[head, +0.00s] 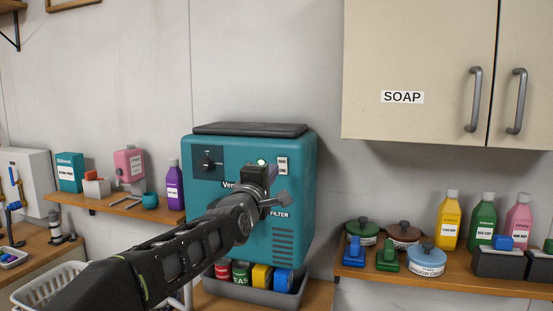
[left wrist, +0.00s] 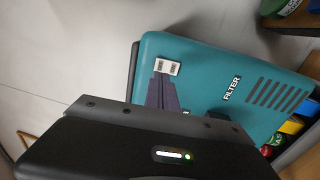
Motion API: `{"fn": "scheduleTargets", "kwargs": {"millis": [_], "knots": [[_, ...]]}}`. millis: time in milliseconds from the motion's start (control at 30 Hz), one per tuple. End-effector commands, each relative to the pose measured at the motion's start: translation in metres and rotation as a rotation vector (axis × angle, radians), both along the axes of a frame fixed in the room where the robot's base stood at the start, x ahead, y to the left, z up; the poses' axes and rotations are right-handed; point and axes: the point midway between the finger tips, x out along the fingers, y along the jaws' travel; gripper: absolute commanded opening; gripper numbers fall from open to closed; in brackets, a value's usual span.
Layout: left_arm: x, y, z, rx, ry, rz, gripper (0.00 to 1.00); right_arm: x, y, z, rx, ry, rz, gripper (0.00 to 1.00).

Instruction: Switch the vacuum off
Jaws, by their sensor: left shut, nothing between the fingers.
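The teal vacuum (head: 200,220) is a box with a black lid (head: 250,129), standing against the wall. A black dial (head: 207,160) sits at the upper left of its front. My left gripper (head: 268,172) is shut and empty in front of the upper right of the vacuum's face, just beside this label. My right gripper is out of view.
A grey bin (head: 250,291) with several cans is below the vacuum. A shelf with bottles (head: 174,186) is at left; another shelf (head: 440,280) with pots and bottles is at right. A cabinet marked SOAP (head: 415,60) hangs at upper right. A white basket (head: 45,288) is at lower left.

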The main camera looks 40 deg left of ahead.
Motion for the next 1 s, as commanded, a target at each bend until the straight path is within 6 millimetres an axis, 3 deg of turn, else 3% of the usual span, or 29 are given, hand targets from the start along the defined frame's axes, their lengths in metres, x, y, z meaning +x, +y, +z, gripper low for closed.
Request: {"fn": "scheduleTargets", "kwargs": {"millis": [100,300,700,833,1000], "knots": [[0.021,0.008,0.006,0.000,0.003,0.001,0.00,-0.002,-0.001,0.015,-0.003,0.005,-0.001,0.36],[0.039,0.014,0.007,0.000,0.000,0.000,0.00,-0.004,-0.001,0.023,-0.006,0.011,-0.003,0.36],[0.042,0.015,0.005,0.000,0.000,0.000,0.00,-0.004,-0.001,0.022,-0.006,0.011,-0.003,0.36],[0.045,0.016,0.002,0.000,-0.001,0.000,0.00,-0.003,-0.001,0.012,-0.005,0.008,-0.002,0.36],[0.044,0.016,0.006,0.000,0.001,0.001,0.00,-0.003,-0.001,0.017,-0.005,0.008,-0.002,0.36]]}}
